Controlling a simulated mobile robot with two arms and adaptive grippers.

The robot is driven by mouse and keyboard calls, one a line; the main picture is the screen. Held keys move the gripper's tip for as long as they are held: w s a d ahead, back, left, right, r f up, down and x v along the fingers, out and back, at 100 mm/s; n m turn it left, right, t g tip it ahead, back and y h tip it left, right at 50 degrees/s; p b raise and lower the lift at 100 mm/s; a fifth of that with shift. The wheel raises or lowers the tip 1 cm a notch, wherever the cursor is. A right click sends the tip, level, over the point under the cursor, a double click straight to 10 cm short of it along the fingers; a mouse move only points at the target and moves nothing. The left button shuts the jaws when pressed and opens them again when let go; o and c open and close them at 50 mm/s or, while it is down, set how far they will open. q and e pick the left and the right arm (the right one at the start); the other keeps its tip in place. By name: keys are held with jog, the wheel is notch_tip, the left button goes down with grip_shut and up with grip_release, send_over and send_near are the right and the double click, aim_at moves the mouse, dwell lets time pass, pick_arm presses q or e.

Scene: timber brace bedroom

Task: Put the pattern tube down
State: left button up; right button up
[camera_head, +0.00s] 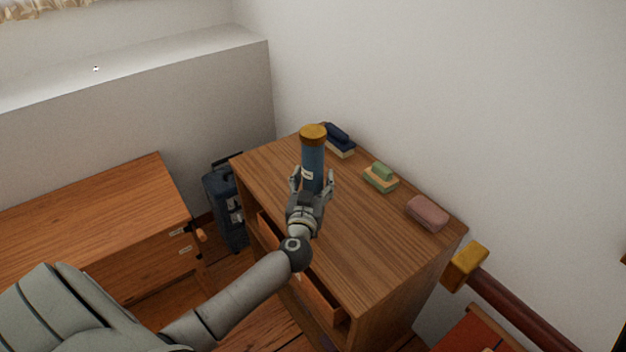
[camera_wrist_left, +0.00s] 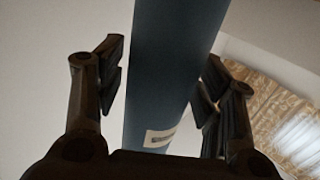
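The pattern tube (camera_head: 313,160) is a dark blue cylinder with a mustard-brown cap and a small pale label. It is upright at the dresser top (camera_head: 355,235), near its left part; my gripper hides its lower end, so I cannot see whether the base touches the wood. My left gripper (camera_head: 312,182) has one finger on each side of the tube. In the left wrist view the tube (camera_wrist_left: 170,70) passes between the spread fingers (camera_wrist_left: 160,85), with a gap showing at the left finger. My right gripper is not in view.
A dark blue and cream stack (camera_head: 338,140), a green and yellow stack (camera_head: 381,177) and a pink block (camera_head: 428,212) line the dresser's wall side. A drawer (camera_head: 315,290) stands partly open below my left arm. A dark suitcase (camera_head: 226,205) stands behind. The dresser's front middle is clear.

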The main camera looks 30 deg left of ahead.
pick_arm(q)
jog(key=shift+r, duration=0.1)
jog(key=shift+s+d, duration=0.1)
jog(key=shift+s, duration=0.1)
jog(key=p+v, duration=0.1)
jog(key=v, duration=1)
jog(key=shift+s+d, duration=0.15)
jog(key=shift+s, duration=0.15)
